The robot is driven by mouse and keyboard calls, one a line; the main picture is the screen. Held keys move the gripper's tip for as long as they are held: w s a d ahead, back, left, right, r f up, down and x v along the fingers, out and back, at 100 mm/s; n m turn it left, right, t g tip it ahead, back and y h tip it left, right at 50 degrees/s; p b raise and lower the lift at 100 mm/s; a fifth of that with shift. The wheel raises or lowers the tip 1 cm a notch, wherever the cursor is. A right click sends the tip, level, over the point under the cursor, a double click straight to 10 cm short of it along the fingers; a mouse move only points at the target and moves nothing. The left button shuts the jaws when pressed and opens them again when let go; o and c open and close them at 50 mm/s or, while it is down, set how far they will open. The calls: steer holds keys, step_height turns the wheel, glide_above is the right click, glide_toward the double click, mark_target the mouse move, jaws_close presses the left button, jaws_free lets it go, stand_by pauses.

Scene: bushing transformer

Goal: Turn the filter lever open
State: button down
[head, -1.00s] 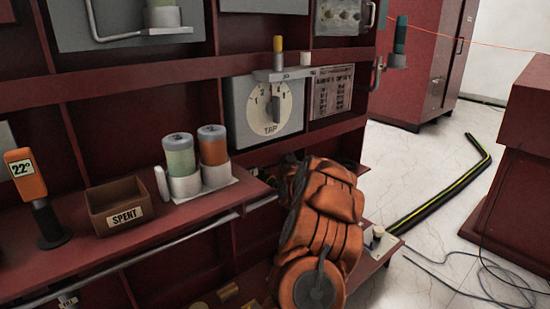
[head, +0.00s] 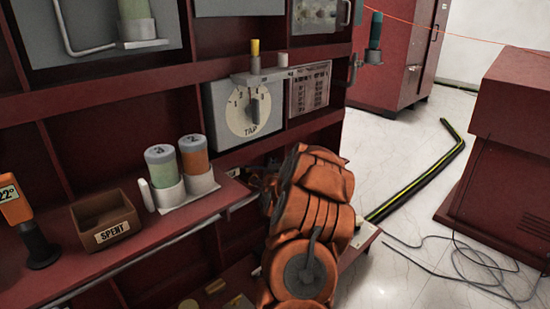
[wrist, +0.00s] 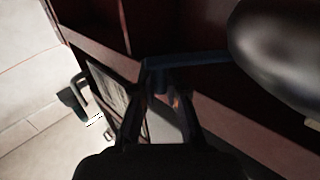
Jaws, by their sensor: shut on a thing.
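In the wrist view my gripper (wrist: 161,92) has its two dark fingers closed around a dark blue-grey lever, which I take to be the filter lever (wrist: 200,58). Its bar runs across the picture to the right, beside a dark red panel. The fingers hide part of its near end, and the light is dim there. In the head view my orange arm reaches down to the lower part of the red cabinet and hides most of the gripper and the lever.
The red cabinet carries a TAP dial (head: 243,108), a SPENT bin (head: 105,219) and two canisters (head: 179,170) on its shelf. A large dark rounded shape (wrist: 285,50) fills the wrist view's upper right. A black-yellow hose (head: 418,180) and grey cables (head: 475,262) lie on the floor.

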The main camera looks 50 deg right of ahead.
steer(key=shift+s+a+p, duration=0.35)
steer(key=shift+a+p, duration=0.05)
steer(key=shift+a, duration=0.35)
steer(key=c, duration=1.2)
jaws_free()
steer(key=shift+s, duration=0.1)
steer(key=v, duration=0.7)
steer(key=shift+a, duration=0.15)
steer(key=shift+s, duration=0.1)
